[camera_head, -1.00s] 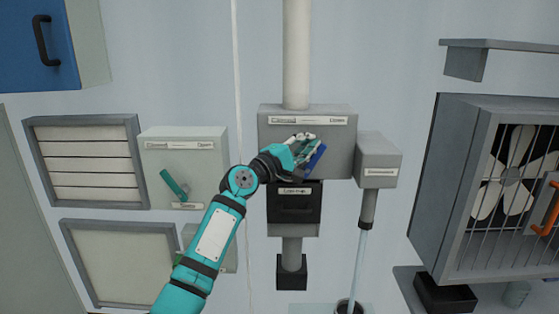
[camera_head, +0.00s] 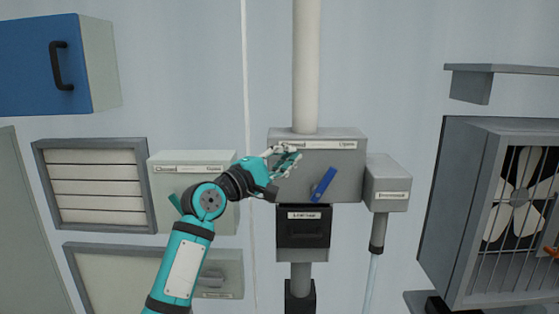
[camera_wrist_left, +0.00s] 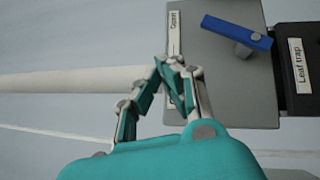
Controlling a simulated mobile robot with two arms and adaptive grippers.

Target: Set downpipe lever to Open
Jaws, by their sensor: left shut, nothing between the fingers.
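The downpipe lever is a blue bar (camera_head: 323,185) on the front of a grey box (camera_head: 345,190) under a white downpipe (camera_head: 306,70). It is tilted, its upper end leaning right, toward the "Open" end of the label strip (camera_head: 318,145). My left gripper (camera_head: 294,152) is shut and empty in front of the box's upper left, apart from the lever. It covers part of the strip's left half.
A black leaf trap (camera_head: 303,232) sits below the box. A smaller grey box (camera_head: 388,185) with a thin pipe is at its right. A pale panel (camera_head: 165,185) with a teal lever stands left, partly behind my arm. A caged fan (camera_head: 500,210) is far right.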

